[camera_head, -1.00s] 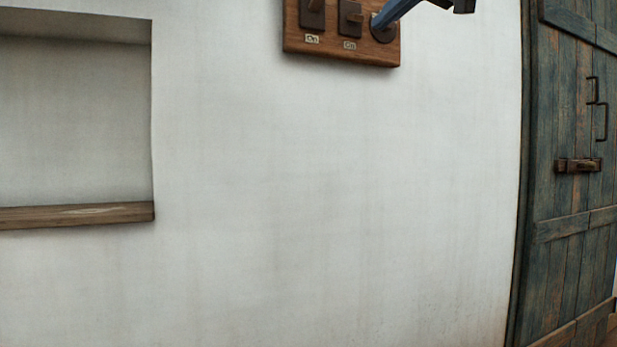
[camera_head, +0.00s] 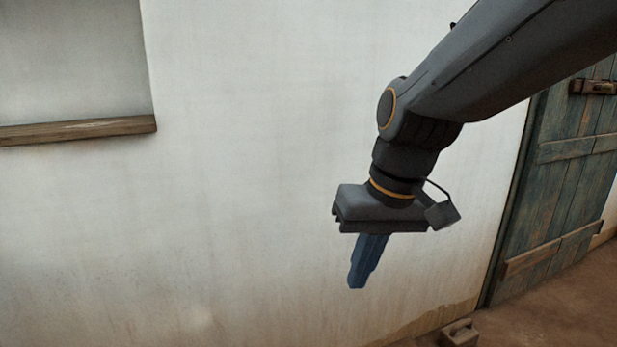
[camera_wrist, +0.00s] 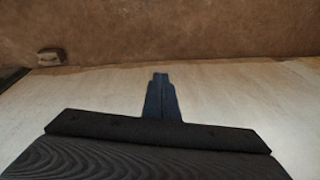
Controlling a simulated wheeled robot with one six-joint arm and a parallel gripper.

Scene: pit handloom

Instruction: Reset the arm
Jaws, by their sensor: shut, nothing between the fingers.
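My gripper (camera_head: 357,284) hangs from my dark grey arm in the head view, with its blue fingers pointing down in front of the white wall. The fingers are together, with nothing between them. In the wrist view the blue fingers (camera_wrist: 160,78) also show closed and empty at the centre, above the dark gripper body.
The white wall (camera_head: 230,190) fills most of the head view, with a wooden-silled niche (camera_head: 75,130) at the left. A weathered plank door (camera_head: 560,180) is at the right. A small block (camera_head: 459,334) sits on the brown earth floor (camera_head: 545,310) near the wall's foot.

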